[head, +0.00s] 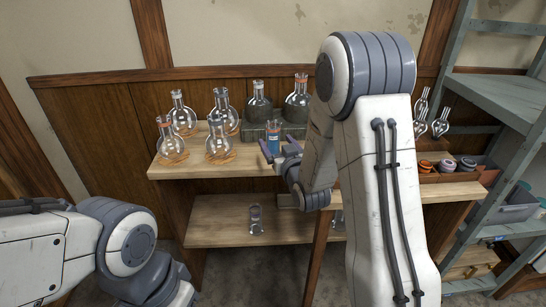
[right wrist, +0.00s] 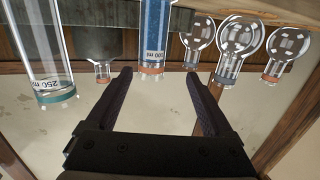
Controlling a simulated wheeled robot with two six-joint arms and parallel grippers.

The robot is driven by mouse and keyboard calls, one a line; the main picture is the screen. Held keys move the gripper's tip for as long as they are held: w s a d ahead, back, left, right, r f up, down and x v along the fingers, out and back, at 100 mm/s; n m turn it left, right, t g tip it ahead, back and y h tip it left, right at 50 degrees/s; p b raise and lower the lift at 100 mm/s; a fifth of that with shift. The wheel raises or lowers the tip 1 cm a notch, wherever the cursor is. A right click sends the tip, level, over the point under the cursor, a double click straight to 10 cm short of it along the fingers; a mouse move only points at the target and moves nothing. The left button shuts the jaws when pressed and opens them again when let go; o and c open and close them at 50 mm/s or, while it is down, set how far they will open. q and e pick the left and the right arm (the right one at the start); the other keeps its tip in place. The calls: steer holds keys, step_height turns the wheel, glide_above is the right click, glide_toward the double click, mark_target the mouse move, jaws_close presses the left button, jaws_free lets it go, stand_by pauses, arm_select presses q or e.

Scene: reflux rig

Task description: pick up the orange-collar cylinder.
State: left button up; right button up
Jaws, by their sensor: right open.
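The orange-collar cylinder (head: 274,140) stands upright on the upper wooden shelf in the head view, with blue liquid inside. In the right wrist view the cylinder (right wrist: 154,35) shows its blue content, a volume label and an orange collar, and is centred between my finger lines. My right gripper (head: 279,151) is open and close to it. The fingers of my right gripper (right wrist: 159,75) flank the collar in the picture with space on both sides; I cannot tell whether the cylinder is between the tips or just beyond them. My left gripper is out of view.
Several round flasks (head: 220,145) stand on the shelf left of the cylinder, and dark blocks (head: 253,133) stand behind it. A teal-collar cylinder (right wrist: 50,60) is at left in the wrist view. A glass vessel (head: 255,219) is on the lower shelf. A metal rack (head: 500,90) stands right.

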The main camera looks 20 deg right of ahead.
mark_target(277, 132)
steer(key=shift+d+f+t, duration=0.2)
steer(key=shift+d+t, duration=0.1)
steer(key=shift+d, duration=0.35)
steer(key=shift+w+d+r, duration=0.1)
steer(key=shift+w+d, duration=0.05)
steer(key=shift+w, duration=0.2)
steer(key=w, duration=0.4)
steer(key=shift+w+d+r, duration=0.1)
steer(key=shift+w+d, duration=0.05)
steer(key=shift+w+r+p, duration=0.1)
steer(key=shift+w+p, duration=0.35)
steer(key=shift+w, duration=2.25)
jaws_close()
